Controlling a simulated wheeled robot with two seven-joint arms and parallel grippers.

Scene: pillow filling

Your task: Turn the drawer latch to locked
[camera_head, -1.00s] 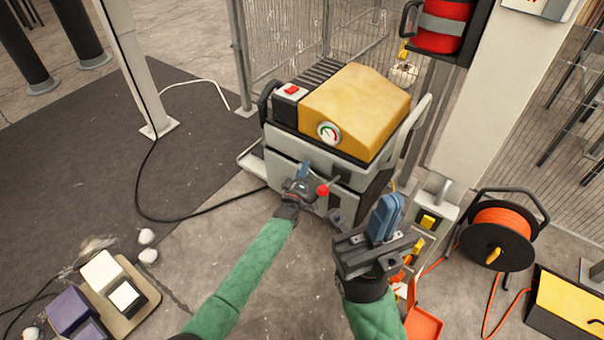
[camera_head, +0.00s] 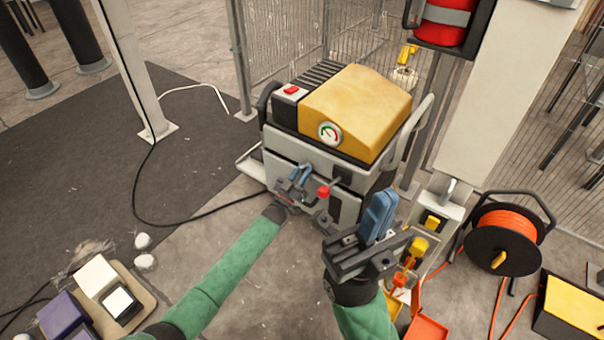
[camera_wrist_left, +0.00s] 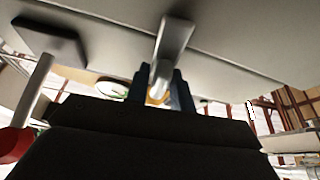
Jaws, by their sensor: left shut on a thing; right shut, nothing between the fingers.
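The machine (camera_head: 345,115) has a yellow cover, a round gauge and a pale drawer front (camera_head: 285,166). My left gripper (camera_head: 299,175) is at that front, its blue fingers shut. In the left wrist view, the fingers (camera_wrist_left: 162,85) close around a pale grey lever (camera_wrist_left: 174,42), apparently the drawer latch, standing out from a pale panel. In the head view my gripper hides the latch. A red-knobbed lever (camera_head: 323,192) is just right of the gripper; its knob (camera_wrist_left: 14,145) shows in the left wrist view. My right gripper (camera_head: 379,215) is shut and empty, right of the machine front.
An orange cable reel (camera_head: 502,235) and a yellow-topped box (camera_head: 575,305) stand at right. A pale post (camera_head: 485,110) rises behind my right gripper. A black cable (camera_head: 150,215) crosses the floor. A board (camera_head: 140,305) with several blocks is at lower left.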

